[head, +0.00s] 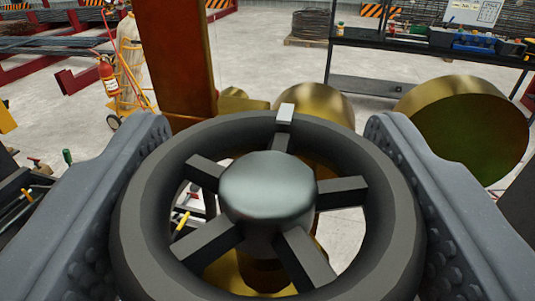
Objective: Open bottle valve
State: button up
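A dark grey round valve handwheel (392,215) with several spokes and a shiny central hub (268,190) fills the middle of the head view. A small pale block (286,115) sits on the far part of its rim. My gripper (268,128) straddles the wheel, one grey finger with a studded inner face on each side. Both fingers lie close along the rim; whether they press on it I cannot tell. Brass-coloured valve parts (318,102) show behind and below the wheel, partly hidden by it.
A rusty orange upright (175,55) stands just behind the wheel, left of centre. A large brass-coloured cylinder (468,125) is at the right. Further back are a gas bottle with a red extinguisher (107,78) on the left and a black workbench (430,45) with tools.

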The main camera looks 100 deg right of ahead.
jog(key=shift+c, duration=0.9)
jog(key=shift+f+n+t+b, duration=0.1)
jog(key=shift+n+t+b, duration=0.2)
jog(key=shift+t+b, duration=0.45)
jog(key=shift+f+n+t+h+b, duration=0.1)
jog(key=shift+n+t+h+b, duration=0.35)
jog(key=shift+b, duration=0.8)
jog(key=n+t+b, duration=0.2)
jog(key=t+b, duration=0.1)
jog(key=b, duration=0.2)
jog(key=shift+t+b, duration=0.3)
jog(key=shift+t, duration=0.1)
jog(key=n+t+y+b, duration=0.1)
jog(key=n+t+b, duration=0.2)
jog(key=t+b, duration=0.2)
jog(key=shift+w+n+y, duration=0.15)
jog(key=shift+n+y, duration=0.2)
jog(key=shift+b, duration=0.4)
jog(key=shift+w+a+r+n+t+y+b, duration=0.1)
jog(key=shift+n+t+y+b, duration=0.4)
jog(key=shift+n+t, duration=0.35)
jog(key=shift+w+a+r+n+t+y+b, duration=0.1)
jog(key=shift+n+t+y+b, duration=0.4)
jog(key=shift+t, duration=0.55)
jog(key=shift+s+d+n, duration=0.1)
jog(key=shift+s+n, duration=0.05)
jog(key=shift+n, duration=0.1)
